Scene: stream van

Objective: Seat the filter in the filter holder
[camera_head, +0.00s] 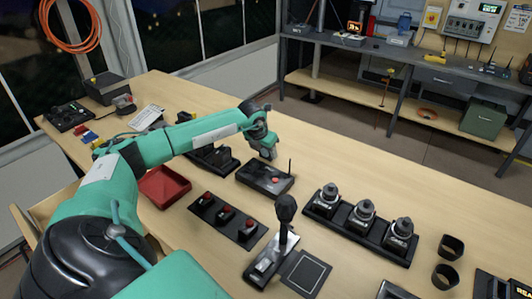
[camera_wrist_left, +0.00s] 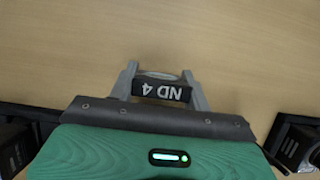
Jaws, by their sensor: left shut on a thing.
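My left gripper (camera_head: 266,150) hangs over the table near its far edge, behind a black box. In the left wrist view the gripper (camera_wrist_left: 160,88) is shut on the filter (camera_wrist_left: 161,91), a small dark piece with a white label reading "ND 4", upside down in the picture. Bare wood shows beyond the fingertips. In the head view the filter is too small or hidden to make out. I cannot tell which thing is the filter holder. My right gripper is not in view.
The black box (camera_head: 264,178) has an antenna and red button. Nearby are a red tray (camera_head: 163,186), a red-button panel (camera_head: 228,222), a joystick (camera_head: 284,212), a black rack (camera_head: 330,217) of several lens-like units and two dark cups (camera_head: 445,275).

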